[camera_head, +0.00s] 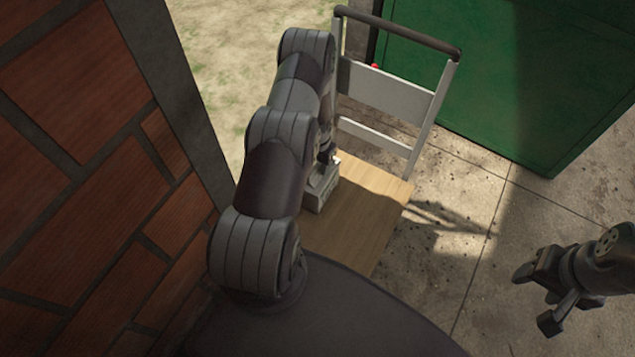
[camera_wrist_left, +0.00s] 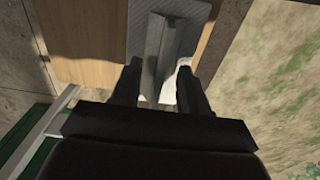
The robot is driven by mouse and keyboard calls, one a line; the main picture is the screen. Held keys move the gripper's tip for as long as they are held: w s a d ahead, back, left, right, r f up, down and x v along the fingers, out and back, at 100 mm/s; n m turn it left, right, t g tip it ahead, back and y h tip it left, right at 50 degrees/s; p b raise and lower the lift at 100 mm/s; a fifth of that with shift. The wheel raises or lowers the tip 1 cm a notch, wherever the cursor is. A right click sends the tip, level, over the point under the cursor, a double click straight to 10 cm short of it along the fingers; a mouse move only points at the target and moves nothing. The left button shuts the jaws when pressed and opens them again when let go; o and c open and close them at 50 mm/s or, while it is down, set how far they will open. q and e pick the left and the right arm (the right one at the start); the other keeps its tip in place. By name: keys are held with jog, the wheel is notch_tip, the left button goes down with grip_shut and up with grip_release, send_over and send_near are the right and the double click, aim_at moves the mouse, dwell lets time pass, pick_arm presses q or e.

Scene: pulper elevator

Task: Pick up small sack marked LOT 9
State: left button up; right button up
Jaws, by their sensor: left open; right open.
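In the left wrist view, the grey object (camera_wrist_left: 140,32) has a raised ridge running between the two fingers of my left gripper (camera_wrist_left: 158,82). The left fingers are open, one on each side of the ridge; whether they touch it cannot be told. My right gripper (camera_head: 533,298) is open and empty, above the concrete floor at the right.
The cart's upright metal frame with a dark handle (camera_head: 410,32) stands behind the deck. A brick wall (camera_head: 80,170) is close on the left of my arm. A green container (camera_head: 510,80) stands at the back right. The concrete floor (camera_head: 480,200) between is clear.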

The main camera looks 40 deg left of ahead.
pick_arm(q)
jog(key=shift+d, duration=0.1)
grip_shut()
jog(key=shift+r, duration=0.1)
jog(key=shift+s, duration=0.15)
dwell(0.9)
